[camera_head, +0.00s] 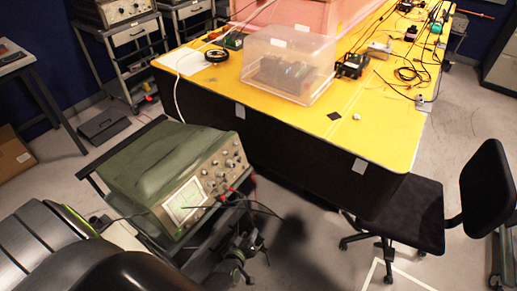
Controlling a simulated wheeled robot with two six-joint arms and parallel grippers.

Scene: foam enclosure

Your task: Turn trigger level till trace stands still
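A green oscilloscope (150,160) sits on a dark cart, its front panel facing right and towards the bottom of the head view. Its pale lit screen (183,200) is at the panel's near end; I cannot make out the trace. Several small knobs (228,160) are on the panel's far end; I cannot tell which is the trigger level. Red and black leads plug into the panel's lower edge. A dark jointed shape that looks like my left gripper (246,246) is below and right of the panel, apart from the knobs. Its fingers are unclear. My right gripper is not in view.
A yellow-topped bench (390,150) with a clear plastic box (288,65), cables and small electronics stands beyond. A black office chair (405,210) is at right. Another cart (125,45) stands at the upper left. Grey floor is open between oscilloscope and chair.

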